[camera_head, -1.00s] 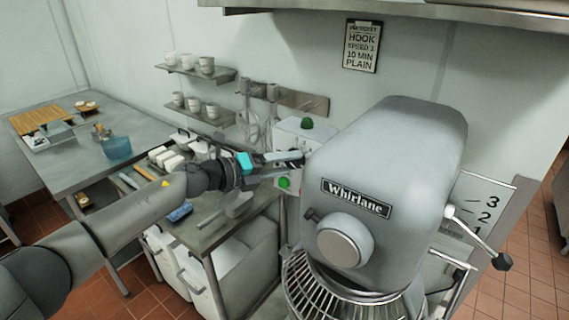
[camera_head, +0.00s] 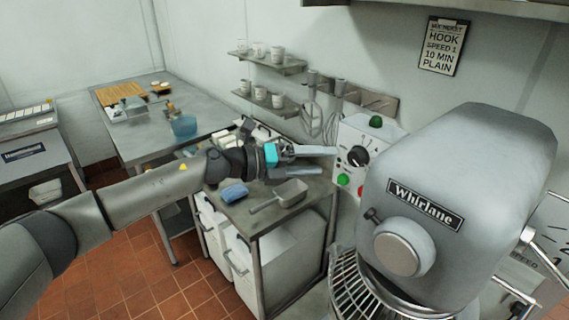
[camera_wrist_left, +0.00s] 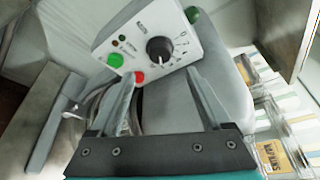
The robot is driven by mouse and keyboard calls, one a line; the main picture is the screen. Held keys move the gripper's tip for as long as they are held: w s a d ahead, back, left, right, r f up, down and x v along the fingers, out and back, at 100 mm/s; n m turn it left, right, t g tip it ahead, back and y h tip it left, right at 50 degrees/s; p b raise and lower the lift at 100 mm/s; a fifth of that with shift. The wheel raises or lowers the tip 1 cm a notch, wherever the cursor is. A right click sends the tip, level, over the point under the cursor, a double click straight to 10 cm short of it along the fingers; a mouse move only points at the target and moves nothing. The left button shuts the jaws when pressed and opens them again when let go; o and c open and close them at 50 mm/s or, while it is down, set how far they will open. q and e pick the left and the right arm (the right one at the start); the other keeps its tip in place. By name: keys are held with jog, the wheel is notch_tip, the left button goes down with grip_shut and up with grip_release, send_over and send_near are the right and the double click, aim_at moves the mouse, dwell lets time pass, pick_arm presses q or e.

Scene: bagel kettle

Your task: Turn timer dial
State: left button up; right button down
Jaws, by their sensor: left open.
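The timer dial (camera_head: 358,156) is a round black knob on the sloped face of a white control box (camera_head: 345,137) beside the mixer. It also shows in the left wrist view (camera_wrist_left: 159,49), with marks around it and a pale line on its lower part. A green button (camera_head: 343,181) and a red button (camera_wrist_left: 138,77) sit below it. My left gripper (camera_head: 328,161) is open and empty, its fingers pointing at the box, just short of the dial. In the left wrist view the fingertips (camera_wrist_left: 162,76) lie below the dial, one on each side. My right gripper is not in view.
The large grey mixer (camera_head: 462,175) with its wire bowl guard stands close on the right. A scoop (camera_head: 282,196) and a blue item (camera_head: 234,193) lie on the steel table under my left arm. A recipe clipboard (camera_head: 443,46) hangs on the wall.

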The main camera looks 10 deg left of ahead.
pick_arm(q)
jog(key=b+v, duration=0.1)
jog(key=v, duration=0.6)
jog(key=shift+s+a+b, duration=0.2)
jog(key=shift+b, duration=0.1)
